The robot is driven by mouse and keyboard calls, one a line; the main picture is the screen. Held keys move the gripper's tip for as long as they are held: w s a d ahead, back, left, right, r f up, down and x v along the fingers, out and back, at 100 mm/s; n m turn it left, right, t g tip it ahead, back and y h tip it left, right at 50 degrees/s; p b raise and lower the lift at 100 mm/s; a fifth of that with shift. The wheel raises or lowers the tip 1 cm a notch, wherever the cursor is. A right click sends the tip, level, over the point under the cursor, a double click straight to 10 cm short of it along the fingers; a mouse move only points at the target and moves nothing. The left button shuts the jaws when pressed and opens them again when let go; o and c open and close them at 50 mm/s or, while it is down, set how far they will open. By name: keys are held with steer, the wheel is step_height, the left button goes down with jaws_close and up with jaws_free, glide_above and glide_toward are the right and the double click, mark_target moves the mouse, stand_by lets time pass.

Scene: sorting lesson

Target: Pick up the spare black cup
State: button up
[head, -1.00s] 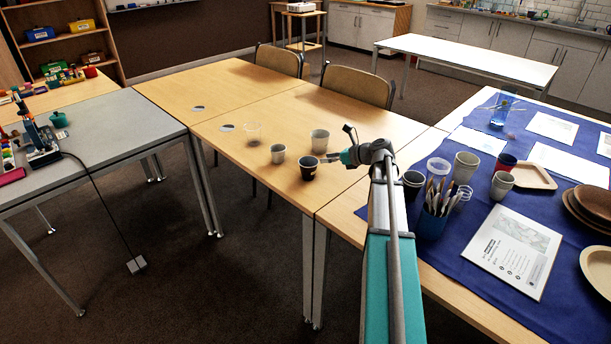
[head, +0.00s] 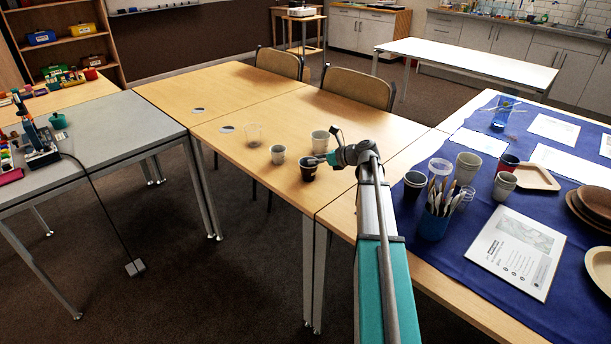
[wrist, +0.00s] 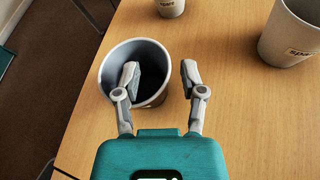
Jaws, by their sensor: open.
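The black cup (head: 308,172) stands upright on the wooden table near its front edge. In the wrist view the black cup (wrist: 108,88) shows a pale rim and a dark inside. My gripper (head: 322,159) is open and empty, just right of and above the cup in the head view. In the wrist view my gripper (wrist: 160,75) has its left finger over the cup's mouth and its right finger outside the right rim. Whether the left finger reaches inside or touches the wall, I cannot tell.
A small grey cup (head: 277,155), a larger grey cup (head: 320,142) and a clear cup (head: 253,133) stand close by. The larger cup (wrist: 290,38) reads "spare" in the wrist view. More cups and a utensil holder (head: 433,226) stand on the blue cloth (head: 455,250) at right.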

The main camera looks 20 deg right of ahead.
steer(key=shift+w+a+f, duration=0.25)
steer(key=shift+w+a, duration=0.05)
steer(key=shift+w, duration=0.1)
jaws_close()
stand_by(0.4)
